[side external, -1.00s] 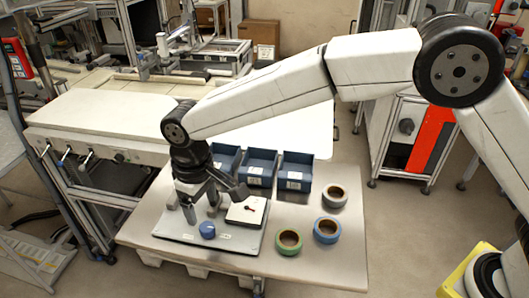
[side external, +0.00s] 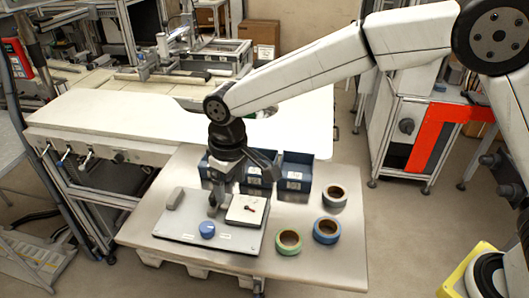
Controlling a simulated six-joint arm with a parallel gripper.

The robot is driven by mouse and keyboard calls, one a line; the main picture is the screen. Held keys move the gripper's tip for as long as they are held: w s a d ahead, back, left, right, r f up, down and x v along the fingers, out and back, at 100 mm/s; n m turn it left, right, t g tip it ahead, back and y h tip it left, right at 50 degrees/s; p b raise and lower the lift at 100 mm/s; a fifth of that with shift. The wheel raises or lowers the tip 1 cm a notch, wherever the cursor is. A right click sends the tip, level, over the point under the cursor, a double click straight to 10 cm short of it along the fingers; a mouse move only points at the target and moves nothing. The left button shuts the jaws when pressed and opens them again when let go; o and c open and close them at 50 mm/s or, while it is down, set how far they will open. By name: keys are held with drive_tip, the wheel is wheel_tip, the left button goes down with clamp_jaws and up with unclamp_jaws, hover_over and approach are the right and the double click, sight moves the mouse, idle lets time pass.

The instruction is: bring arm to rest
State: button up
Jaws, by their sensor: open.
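My gripper (side external: 240,186) hangs pointing down from my arm, above the back part of a grey board (side external: 188,232) on the table. Its jaws are apart and I see nothing held between them. A green tape reel (side external: 279,247), a blue tape reel (side external: 318,235) and a grey-white tape reel (side external: 327,202) lie flat on the table to the right of the board. They are apart from my gripper. My gripper hides part of the blue bins behind it.
The board carries a blue round object (side external: 207,229), a grey block (side external: 175,199) and a pale square box (side external: 246,210) with a red mark. Blue bins (side external: 296,174) stand at the table's back. The table (side external: 345,265) is bare at the front right.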

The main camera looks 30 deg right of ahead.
drive_tip(key=s+d+f+m+t, duration=0.1)
drive_tip(key=s+d+m, duration=0.25)
drive_tip(key=d, duration=1.25)
drive_tip(key=s+d+f+m+t, duration=0.1)
drive_tip(key=s+d+f, duration=0.1)
drive_tip(key=s+d, duration=0.9)
drive_tip(key=shift+s+f+m, duration=0.35)
drive_tip(key=shift+s+f, duration=0.05)
drive_tip(key=shift+s, duration=0.2)
